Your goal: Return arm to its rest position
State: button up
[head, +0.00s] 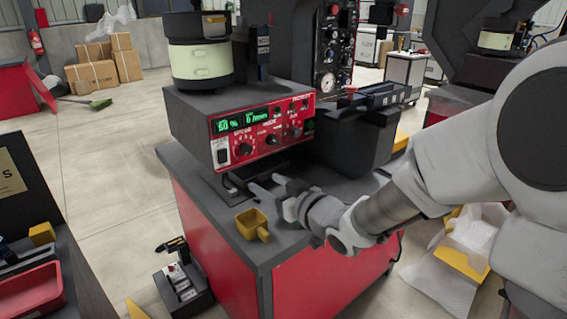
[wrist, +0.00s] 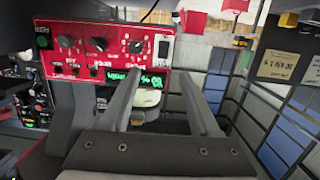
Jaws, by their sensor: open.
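My gripper (head: 266,185) is over the top of the red and dark grey cabinet (head: 318,272), in front of the red control panel (head: 262,132) of the feeder unit. My arm reaches in from the right side of the head view. The two fingers are apart with nothing between them. In the wrist view my gripper (wrist: 160,82) also shows as two separated fingers, with the red panel (wrist: 88,48) beyond them, appearing upside down.
A yellow scoop (head: 252,224) sits on the cabinet top, close to my gripper. The bowl feeder (head: 200,62) stands on the control unit. A black box-shaped machine part (head: 352,140) is to its right. A red tray (head: 30,292) lies at the lower left. Open floor (head: 110,165) is left of the cabinet.

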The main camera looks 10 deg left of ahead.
jog(key=s+d+r+m+h, duration=0.25)
jog(key=d+h, duration=0.25)
jog(key=d, duration=0.5)
jog(key=s+d+r+m+h, duration=0.1)
jog(key=s+d+m+h, duration=0.25)
jog(key=d+h, duration=0.45)
jog(key=s+d+f+m+g+y, duration=0.1)
jog(key=s+d+m+g, duration=0.4)
jog(key=s, duration=1.4)
notch_tip(320, 180, up, 15)
jog(key=d+n+p, duration=0.1)
jog(key=d+p, duration=0.2)
jog(key=p, duration=1.2)
jog(key=shift+f+n+g, duration=0.2)
jog(key=shift+n+g, duration=0.1)
